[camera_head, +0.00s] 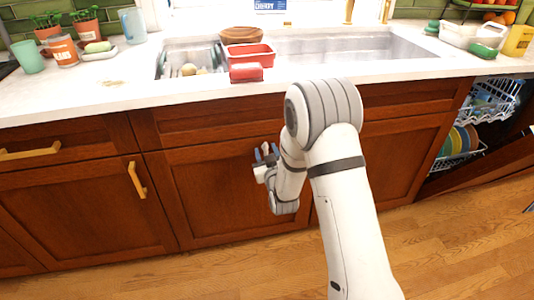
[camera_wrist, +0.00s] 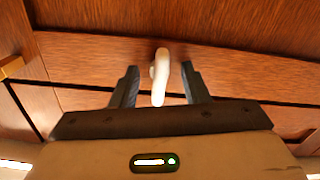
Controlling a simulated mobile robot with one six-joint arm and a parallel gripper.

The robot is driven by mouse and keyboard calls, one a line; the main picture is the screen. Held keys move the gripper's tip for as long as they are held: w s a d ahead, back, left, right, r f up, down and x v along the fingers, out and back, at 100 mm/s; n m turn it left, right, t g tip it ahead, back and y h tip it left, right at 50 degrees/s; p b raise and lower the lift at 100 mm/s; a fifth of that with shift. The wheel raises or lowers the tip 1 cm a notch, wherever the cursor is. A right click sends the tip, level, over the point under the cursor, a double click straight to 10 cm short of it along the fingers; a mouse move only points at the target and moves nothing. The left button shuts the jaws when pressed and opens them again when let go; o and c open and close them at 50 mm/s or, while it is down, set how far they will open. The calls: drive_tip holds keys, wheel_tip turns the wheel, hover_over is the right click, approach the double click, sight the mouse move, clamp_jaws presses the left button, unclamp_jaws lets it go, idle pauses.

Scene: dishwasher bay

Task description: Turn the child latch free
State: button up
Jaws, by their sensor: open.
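The child latch (camera_wrist: 160,77) is a small white piece on the reddish-brown cabinet front in the wrist view. It hangs across the seam between two wooden panels. My gripper (camera_wrist: 160,88) is open, with one dark finger to the left of the latch and one to the right. Gaps show on both sides, so the fingers do not appear to touch it. In the head view my gripper (camera_head: 266,154) is in front of the cabinet door (camera_head: 215,190) below the sink. The latch cannot be made out there.
The counter (camera_head: 120,90) and sink (camera_head: 345,45) are above my gripper. A brass handle (camera_head: 137,180) sticks out on the left door. The open dishwasher with racks (camera_head: 490,103) is at the right. The wooden floor (camera_head: 230,270) is clear.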

drive_tip(key=shift+c, duration=0.3)
clamp_jaws()
drive_tip(key=shift+f+n+b, duration=0.1)
drive_tip(key=shift+n+b, duration=0.2)
drive_tip(key=shift+b, duration=0.1)
drive_tip(key=n+b, duration=0.2)
drive_tip(key=b, duration=0.1)
drive_tip(key=shift+f+n, duration=0.15)
drive_tip(key=shift+n, duration=0.15)
drive_tip(key=n+b, duration=0.9)
drive_tip(key=n, duration=0.1)
drive_tip(key=shift+n+b, duration=0.35)
drive_tip(key=shift+n, duration=0.05)
drive_tip(key=shift+r+n+b, duration=0.15)
drive_tip(key=shift+n+b, duration=0.4)
drive_tip(key=shift+n, duration=0.45)
drive_tip(key=shift+r+n+b, duration=0.1)
drive_tip(key=shift+n+b, duration=0.45)
drive_tip(key=shift+n, duration=0.45)
